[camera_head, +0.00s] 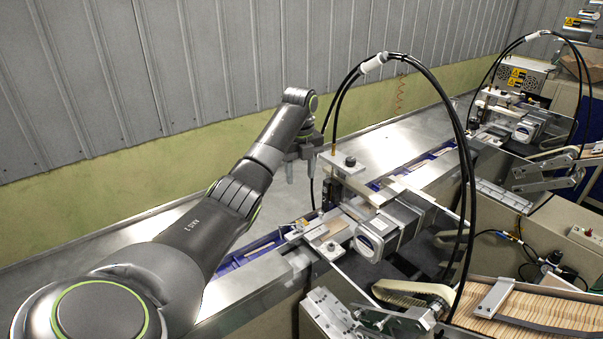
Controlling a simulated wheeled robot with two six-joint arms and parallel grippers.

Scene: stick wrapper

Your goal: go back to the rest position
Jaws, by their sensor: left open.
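My left arm comes in from the lower left and reaches up over the metal machine. My left gripper (302,172) hangs at its end with its fingers pointing down and apart. It is open, and I see nothing between the fingers. It is above the blue-lined conveyor channel (262,246), just left of the wrapping unit (352,178). My right gripper is not in view.
Black cables (440,88) arch over the wrapping unit close to the gripper's right. A second unit (510,120) stands farther back right. A hopper of wooden sticks (535,309) is at the lower right. The metal table (130,243) behind the arm is bare.

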